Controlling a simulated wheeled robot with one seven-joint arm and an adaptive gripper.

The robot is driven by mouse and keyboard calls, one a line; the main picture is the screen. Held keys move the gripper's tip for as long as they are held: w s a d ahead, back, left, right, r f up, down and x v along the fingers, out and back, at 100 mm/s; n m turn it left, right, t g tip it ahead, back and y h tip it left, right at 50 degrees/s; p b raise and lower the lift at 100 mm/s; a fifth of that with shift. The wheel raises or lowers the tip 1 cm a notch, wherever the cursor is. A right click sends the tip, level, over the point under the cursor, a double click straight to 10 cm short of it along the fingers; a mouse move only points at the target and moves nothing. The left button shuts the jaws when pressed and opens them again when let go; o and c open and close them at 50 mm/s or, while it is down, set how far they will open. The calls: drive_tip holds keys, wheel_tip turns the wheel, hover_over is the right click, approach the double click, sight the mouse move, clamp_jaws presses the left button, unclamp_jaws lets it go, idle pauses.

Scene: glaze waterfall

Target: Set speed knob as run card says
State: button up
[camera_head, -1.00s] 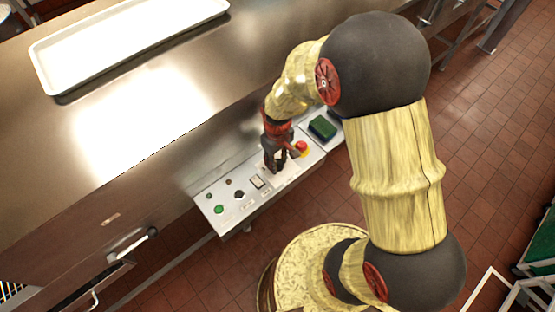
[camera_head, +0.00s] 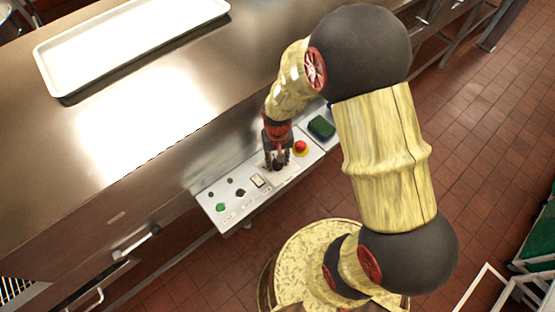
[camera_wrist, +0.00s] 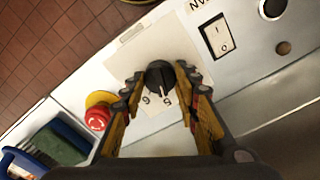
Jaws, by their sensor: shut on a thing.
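The speed knob (camera_wrist: 160,76) is a black round knob on a pale scale plate (camera_wrist: 150,47) in the wrist view. Two digits show beside it, on the side toward my wrist; one looks like a 6, the other is hard to read. A light mark on the knob points roughly toward these digits. My gripper (camera_wrist: 161,82) is shut on the knob, one finger on each side. In the head view, my gripper (camera_head: 278,163) stands over the control panel (camera_head: 236,209) and mostly hides the knob. No readable run card shows.
A red stop button (camera_wrist: 97,118) on a yellow base sits close to the left finger. A rocker switch (camera_wrist: 217,36) is on the other side. A green button (camera_head: 220,207) is farther along the panel. A green pad (camera_head: 322,127) and a white tray (camera_head: 130,40) are nearby.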

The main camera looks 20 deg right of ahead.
idle(0.3)
drive_tip(key=o, duration=1.1)
drive_tip(key=shift+o, duration=0.2)
drive_tip(key=shift+r, duration=0.1)
wheel_tip(320, 180, up, 12)
